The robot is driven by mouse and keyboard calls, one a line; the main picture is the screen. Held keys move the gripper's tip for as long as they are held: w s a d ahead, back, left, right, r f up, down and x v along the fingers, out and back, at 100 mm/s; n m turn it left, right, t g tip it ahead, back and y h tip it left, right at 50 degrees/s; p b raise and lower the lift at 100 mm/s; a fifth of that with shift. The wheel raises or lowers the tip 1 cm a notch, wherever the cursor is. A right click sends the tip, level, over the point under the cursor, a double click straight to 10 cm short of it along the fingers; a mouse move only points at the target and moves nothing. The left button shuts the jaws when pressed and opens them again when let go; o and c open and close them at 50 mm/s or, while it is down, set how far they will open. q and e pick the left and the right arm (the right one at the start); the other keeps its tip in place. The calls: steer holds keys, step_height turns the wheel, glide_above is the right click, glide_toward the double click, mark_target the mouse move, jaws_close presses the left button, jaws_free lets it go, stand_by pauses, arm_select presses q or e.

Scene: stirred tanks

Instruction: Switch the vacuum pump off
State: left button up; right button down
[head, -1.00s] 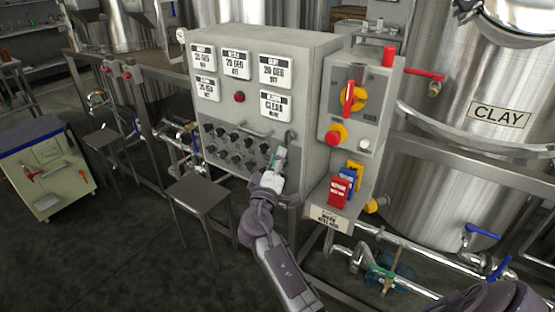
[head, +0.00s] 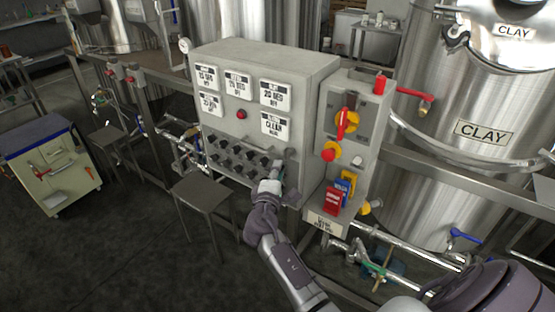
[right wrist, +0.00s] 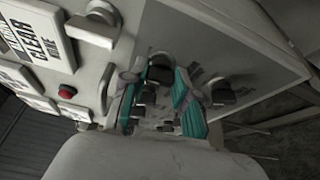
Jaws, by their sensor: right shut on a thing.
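The grey control panel (head: 255,70) carries rows of black knobs (head: 228,155) below several white cards and a red lamp (head: 241,114). Any knob labels are too small to read, so I cannot tell which one is the vacuum pump's. My right gripper (head: 277,172) is at the lower right end of the knob rows. In the right wrist view its teal fingertips (right wrist: 160,106) stand on either side of a black knob (right wrist: 148,96), shut on it; the fingers partly hide it. Other knobs show close by. My left gripper is not in view.
Right of the panel, a grey box (head: 358,105) bears a red-and-yellow rotary handle (head: 345,122) and red and blue tags. A metal stool (head: 200,190) stands in front, left of my arm. Steel CLAY tanks (head: 440,90) stand behind at right.

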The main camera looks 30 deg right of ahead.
steer(key=shift+r+n+g+y+p, duration=0.15)
steer(key=shift+n+g+p, duration=0.3)
steer(key=shift+n+p, duration=0.9)
steer(key=shift+f+n+g+y+p, duration=0.15)
steer(key=shift+n+g+p, duration=0.45)
steer(key=shift+p, duration=1.35)
steer(key=c, duration=0.9)
jaws_free()
steer(key=shift+r, duration=0.1)
steer(key=v, duration=1.2)
